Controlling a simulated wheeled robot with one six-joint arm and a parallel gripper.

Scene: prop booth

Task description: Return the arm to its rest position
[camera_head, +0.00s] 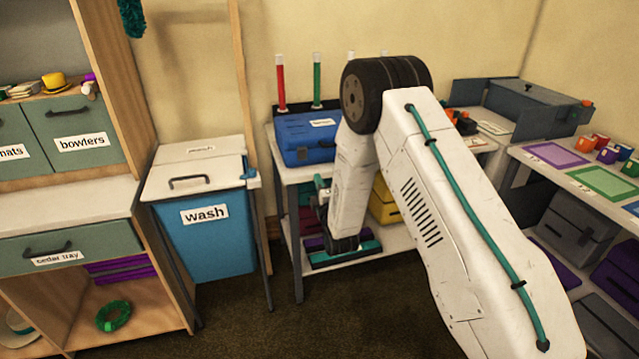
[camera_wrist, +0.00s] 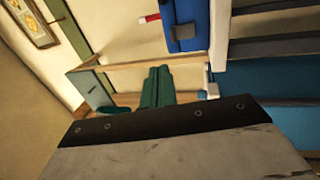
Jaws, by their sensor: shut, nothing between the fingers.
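My white arm (camera_head: 440,190) with a teal cable fills the middle and lower right of the head view. It is bent at a thick black joint, and its far link runs down in front of the shelf stand. In the wrist view my gripper (camera_wrist: 159,72) shows two teal fingers side by side, shut with nothing between them. A dark band and a worn grey plate fill the bottom of that view. In the head view I cannot clearly make out the fingers near the lower end of the arm.
A blue "wash" bin (camera_head: 208,235) stands left of the arm. A blue case (camera_head: 303,138) sits on the stand behind the arm. A wooden cabinet (camera_head: 110,80) is at the left. A side table (camera_head: 560,152) with coloured mats is at the right. Dark floor shows in front.

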